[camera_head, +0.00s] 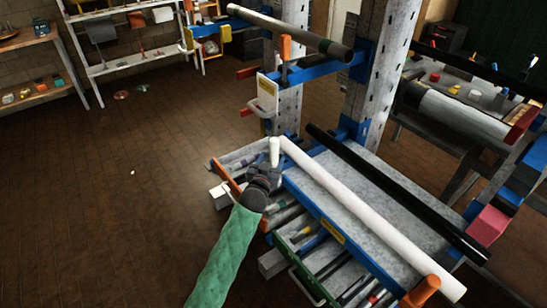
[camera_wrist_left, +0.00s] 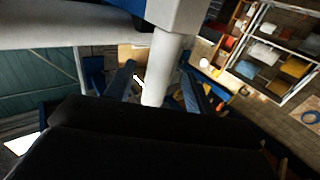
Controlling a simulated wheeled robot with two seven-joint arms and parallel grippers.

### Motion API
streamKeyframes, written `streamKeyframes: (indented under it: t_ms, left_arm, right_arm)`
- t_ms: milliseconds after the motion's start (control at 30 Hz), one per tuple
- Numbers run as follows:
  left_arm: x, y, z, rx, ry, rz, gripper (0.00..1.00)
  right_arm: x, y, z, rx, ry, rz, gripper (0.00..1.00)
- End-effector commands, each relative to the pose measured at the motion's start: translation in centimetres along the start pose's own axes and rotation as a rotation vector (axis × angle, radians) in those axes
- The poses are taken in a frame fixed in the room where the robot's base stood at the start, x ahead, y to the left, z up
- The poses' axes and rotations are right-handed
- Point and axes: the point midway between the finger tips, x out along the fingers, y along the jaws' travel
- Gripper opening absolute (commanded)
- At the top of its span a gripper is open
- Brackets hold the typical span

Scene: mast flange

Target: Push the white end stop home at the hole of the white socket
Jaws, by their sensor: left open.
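A white upright peg, which looks like the white end stop (camera_head: 274,150), stands at the near left end of a rack arm, beside the end of a long white roll. My left gripper (camera_head: 270,172) is just below and in front of it, on the arm with the green sleeve. In the left wrist view the white peg (camera_wrist_left: 168,62) lies between my open fingers, with gaps showing on both sides. There it meets a pale block (camera_wrist_left: 182,14), and I cannot tell whether this is the white socket. The hole is not visible. My right gripper is out of view.
The long white roll (camera_head: 350,205) lies across the rack beside a black bar (camera_head: 395,192). An orange post (camera_head: 421,292) stands at its near end. A blue beam with a yellow label (camera_head: 332,230) runs below. Upper bars overhang the rack.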

Motion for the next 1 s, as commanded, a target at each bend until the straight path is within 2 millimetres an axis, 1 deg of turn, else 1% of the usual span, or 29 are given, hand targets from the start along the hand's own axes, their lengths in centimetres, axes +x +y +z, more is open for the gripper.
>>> streamKeyframes:
  t_ms: [33, 100, 200, 333, 467, 900, 1000]
  left_arm:
    - [-0.9, 0.0, 0.3, 0.001, 0.001, 0.000, 0.54]
    - [-2.0, 0.0, 0.3, 0.001, 0.000, 0.000, 0.54]
    - [-3.2, -0.1, 0.2, 0.001, 0.000, -0.001, 0.54]
    - [-4.2, 0.0, 0.1, 0.001, 0.001, 0.000, 0.54]
    - [-4.5, 0.0, -0.1, 0.001, 0.001, 0.000, 0.54]
    - [-4.5, 0.0, 0.0, 0.002, 0.001, 0.000, 0.54]
    - [-4.5, -0.1, 0.1, 0.025, -0.008, -0.003, 0.54]
  right_arm:
    - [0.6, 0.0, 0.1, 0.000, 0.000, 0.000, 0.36]
    - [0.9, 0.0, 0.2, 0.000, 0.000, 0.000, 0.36]
    - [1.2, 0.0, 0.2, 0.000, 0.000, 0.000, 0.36]
    - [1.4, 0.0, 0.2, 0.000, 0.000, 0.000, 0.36]
    - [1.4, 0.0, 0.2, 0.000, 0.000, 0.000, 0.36]
    - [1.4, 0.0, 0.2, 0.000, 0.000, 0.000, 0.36]
    - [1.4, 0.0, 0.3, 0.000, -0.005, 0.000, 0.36]
